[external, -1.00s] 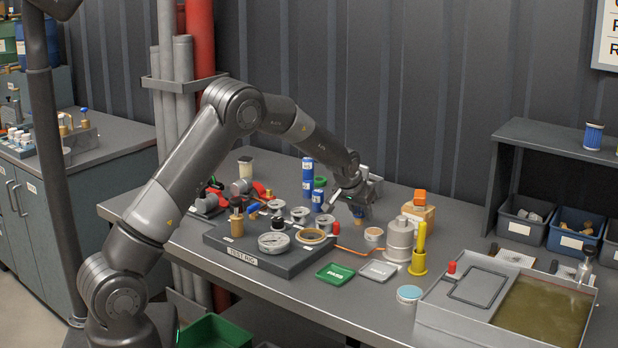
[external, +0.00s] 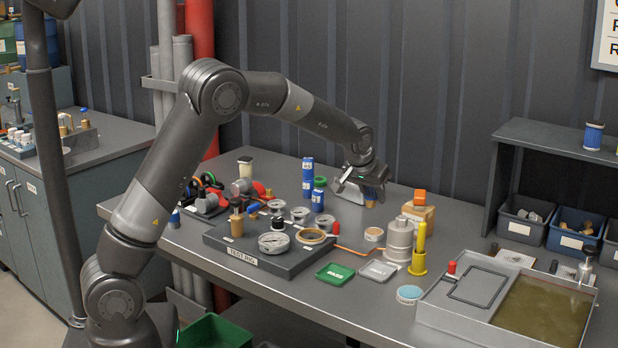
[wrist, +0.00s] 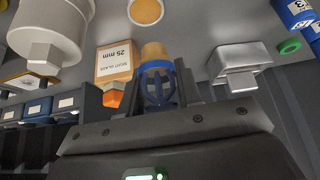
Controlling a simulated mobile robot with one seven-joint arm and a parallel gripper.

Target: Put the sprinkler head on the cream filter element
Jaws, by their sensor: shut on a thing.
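My gripper (external: 372,186) is shut on the sprinkler head, a blue cage with a tan end (wrist: 157,84). In the external view the tan end (external: 371,198) points down below my fingers, near the back of the bench; I cannot tell its exact height. The short round piece with a pale rim and tan top (external: 374,234) looks like the cream filter element. It stands in front of my gripper, apart from it, with nothing on top. In the wrist view it shows at the top edge (wrist: 145,9), partly cut off.
Blue cans (external: 308,178) and a green ring (external: 320,182) are left. A silver block (wrist: 240,65) is close by my gripper.

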